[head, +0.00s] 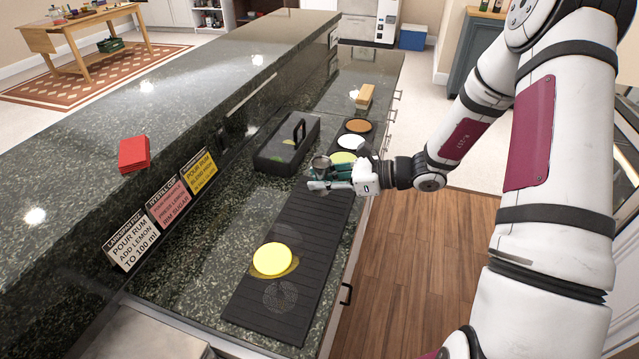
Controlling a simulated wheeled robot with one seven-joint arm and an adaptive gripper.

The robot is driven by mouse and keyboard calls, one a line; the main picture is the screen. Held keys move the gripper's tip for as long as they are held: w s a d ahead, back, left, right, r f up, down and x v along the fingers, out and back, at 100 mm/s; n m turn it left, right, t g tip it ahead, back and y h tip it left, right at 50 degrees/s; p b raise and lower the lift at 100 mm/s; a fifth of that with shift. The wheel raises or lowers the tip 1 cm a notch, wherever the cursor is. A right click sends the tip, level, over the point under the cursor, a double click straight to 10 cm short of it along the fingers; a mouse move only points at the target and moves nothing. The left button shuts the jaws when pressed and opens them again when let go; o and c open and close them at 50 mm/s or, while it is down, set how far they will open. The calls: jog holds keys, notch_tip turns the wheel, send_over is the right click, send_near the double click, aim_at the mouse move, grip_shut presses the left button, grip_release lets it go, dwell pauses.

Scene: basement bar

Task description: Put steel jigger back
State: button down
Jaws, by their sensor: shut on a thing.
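My gripper (318,175) is above the dark bar mat, toward its far part. It is shut on a small grey metallic thing with a round top, which looks like the steel jigger (320,162). The fingers hide much of it, and I cannot tell whether its base touches anything below. The black ribbed bar mat (305,235) runs along the counter. A yellow disc (272,259) lies on its near part, beside a faint round pattern.
Pale yellow (341,158), white (348,142) and brown (358,126) discs lie beyond my gripper. A black handled caddy (285,150) stands left of them. A wooden block (365,96) lies farther back. Recipe cards (165,207) lean along the raised bar, with red napkins (134,154) above.

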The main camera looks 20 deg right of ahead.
jog(key=shift+w+d+f, duration=0.1)
jog(key=shift+w+d, duration=0.05)
jog(key=shift+w, duration=1)
jog(key=shift+w+f, duration=0.2)
jog(key=shift+f, duration=1.6)
jog(key=shift+f, duration=0.1)
jog(key=c, duration=1.4)
grip_release()
